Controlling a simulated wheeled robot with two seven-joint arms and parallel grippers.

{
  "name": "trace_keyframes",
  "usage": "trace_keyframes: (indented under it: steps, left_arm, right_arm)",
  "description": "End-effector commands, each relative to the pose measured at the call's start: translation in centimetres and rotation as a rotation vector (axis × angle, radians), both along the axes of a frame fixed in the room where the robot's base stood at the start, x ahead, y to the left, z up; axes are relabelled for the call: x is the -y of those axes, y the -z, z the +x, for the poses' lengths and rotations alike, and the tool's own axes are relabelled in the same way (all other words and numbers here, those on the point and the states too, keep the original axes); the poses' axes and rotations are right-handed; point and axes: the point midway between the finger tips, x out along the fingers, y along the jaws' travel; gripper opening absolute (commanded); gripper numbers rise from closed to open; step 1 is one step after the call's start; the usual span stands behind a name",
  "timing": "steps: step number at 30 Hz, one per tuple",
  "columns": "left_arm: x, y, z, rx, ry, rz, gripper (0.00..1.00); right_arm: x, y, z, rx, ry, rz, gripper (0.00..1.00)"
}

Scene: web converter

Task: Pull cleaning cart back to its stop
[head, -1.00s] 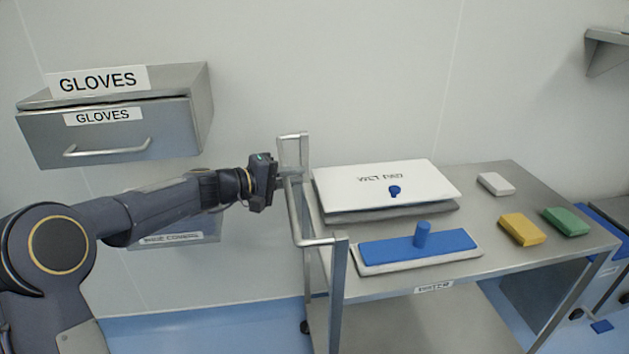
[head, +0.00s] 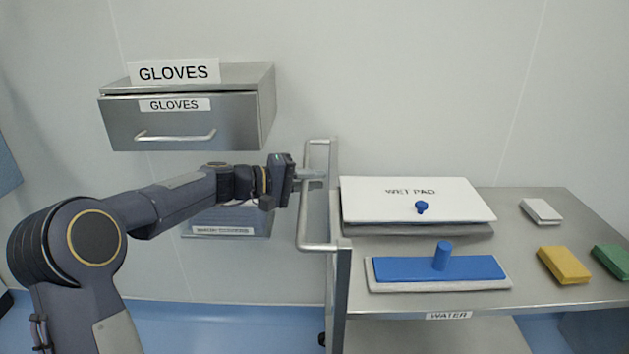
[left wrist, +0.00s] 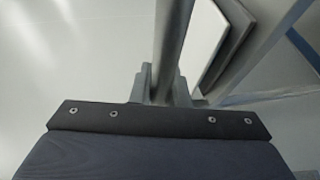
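The steel cleaning cart (head: 560,210) stands on the right in the head view, with a tubular upright handle (head: 305,215) at its left end. My left gripper (head: 312,178) is at the handle's upper part, the arm reaching in from the left. In the left wrist view the handle bar (left wrist: 172,45) runs between the two fingers (left wrist: 165,90), which look closed around it. The fingertips are small in the head view. My right gripper is not in view. No stop can be made out.
A white wet pad box (head: 370,200), a blue mop head (head: 400,268), and white (head: 541,211), yellow (head: 563,265) and green (head: 612,261) blocks lie on the cart. A gloves drawer (head: 185,122) hangs on the wall at left, with a shoe-covers bin (head: 225,217) below. Blue floor (head: 220,325) shows left of the cart.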

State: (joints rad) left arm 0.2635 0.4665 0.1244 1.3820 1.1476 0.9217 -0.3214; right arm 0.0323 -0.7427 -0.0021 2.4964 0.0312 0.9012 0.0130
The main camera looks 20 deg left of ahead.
Motion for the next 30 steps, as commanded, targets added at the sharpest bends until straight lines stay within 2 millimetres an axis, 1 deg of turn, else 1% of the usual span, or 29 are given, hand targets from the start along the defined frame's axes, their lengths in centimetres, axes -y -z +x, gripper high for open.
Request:
trace_keyframes:
  steps: [1,4,5,14,17,24,27,30]
  left_arm:
    - [-0.4,0.2,0.0,-0.003,-0.006,0.004,0.21]
    - [-0.3,0.2,0.0,-0.003,-0.005,0.004,0.34]
    - [-0.3,0.1,0.0,-0.002,-0.005,0.003,0.36]
    - [-0.4,0.0,-0.1,0.000,-0.005,0.002,0.36]
    - [-1.2,-0.2,-0.6,0.000,-0.008,0.002,0.36]
    - [-4.5,-0.9,-3.2,-0.001,-0.009,0.004,0.36]
    - [-5.5,-1.1,-4.0,-0.001,-0.008,0.004,0.36]
    - [-6.1,-1.2,-4.5,-0.002,-0.007,0.003,0.36]
  right_arm:
    - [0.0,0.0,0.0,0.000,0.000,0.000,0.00]
    - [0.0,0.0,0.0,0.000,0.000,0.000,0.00]
    - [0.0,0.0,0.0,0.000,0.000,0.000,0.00]
    - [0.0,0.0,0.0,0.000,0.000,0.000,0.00]
    - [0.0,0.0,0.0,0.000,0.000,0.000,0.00]
    - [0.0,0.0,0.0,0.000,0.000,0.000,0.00]
    - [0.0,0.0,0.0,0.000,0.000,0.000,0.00]
    - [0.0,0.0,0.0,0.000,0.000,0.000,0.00]
